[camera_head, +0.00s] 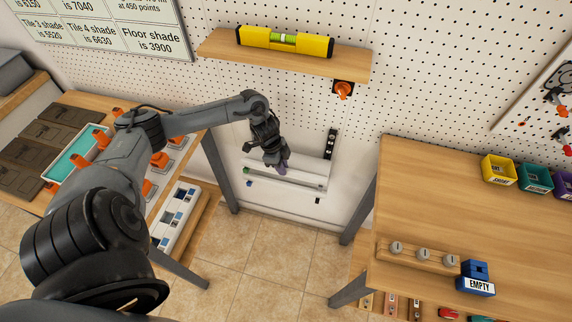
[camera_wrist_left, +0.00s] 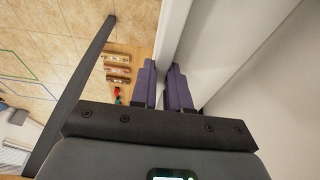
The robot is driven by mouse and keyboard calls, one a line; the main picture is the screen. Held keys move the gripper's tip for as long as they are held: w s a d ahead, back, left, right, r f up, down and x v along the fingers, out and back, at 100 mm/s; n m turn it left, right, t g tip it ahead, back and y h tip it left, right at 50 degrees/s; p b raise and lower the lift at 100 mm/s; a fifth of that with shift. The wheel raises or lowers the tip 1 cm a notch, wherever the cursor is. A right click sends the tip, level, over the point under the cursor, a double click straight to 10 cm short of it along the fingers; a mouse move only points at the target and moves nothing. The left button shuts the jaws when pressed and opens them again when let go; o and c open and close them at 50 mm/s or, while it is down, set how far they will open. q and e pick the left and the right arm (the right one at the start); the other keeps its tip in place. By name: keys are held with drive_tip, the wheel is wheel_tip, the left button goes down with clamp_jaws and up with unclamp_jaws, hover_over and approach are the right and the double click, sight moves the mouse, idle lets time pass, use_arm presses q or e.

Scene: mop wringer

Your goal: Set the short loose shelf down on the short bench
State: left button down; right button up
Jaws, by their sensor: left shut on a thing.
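My left gripper (camera_head: 283,168) reaches in front of the pegboard wall, in the gap between two wooden benches. Its purple fingers (camera_wrist_left: 163,88) are shut on a white board, which I take for the short loose shelf (camera_head: 308,179). In the left wrist view the board (camera_wrist_left: 171,35) runs up from between the fingers. The board is close to the wall; I cannot tell whether it touches. One bench (camera_head: 480,215) is at the right and another (camera_head: 92,100) at the left; I cannot tell which is the short one. My right gripper is not in view.
The right bench holds coloured bins (camera_head: 498,169), a strip with round knobs (camera_head: 424,254) and a blue block (camera_head: 474,278). The left bench is crowded with a teal tray (camera_head: 78,152) and orange pieces. A wall shelf (camera_head: 285,58) carries a yellow level (camera_head: 285,40). The right bench's middle is clear.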

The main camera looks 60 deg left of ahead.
use_arm(q)
drive_tip(key=shift+r, duration=0.1)
drive_tip(key=shift+r+p, duration=0.3)
drive_tip(key=shift+r, duration=0.5)
drive_tip(key=r, duration=0.1)
drive_tip(key=r+p, duration=0.1)
drive_tip(key=r, duration=0.1)
drive_tip(key=shift+s+d, duration=0.15)
drive_tip(key=shift+d, duration=0.15)
drive_tip(key=s+d+r+p, duration=0.2)
drive_tip(key=s+d+r, duration=0.2)
drive_tip(key=d, duration=0.6)
drive_tip(key=shift+d+v, duration=0.25)
drive_tip(key=shift+v, duration=0.9)
drive_tip(key=c, duration=1.7)
unclamp_jaws()
clamp_jaws()
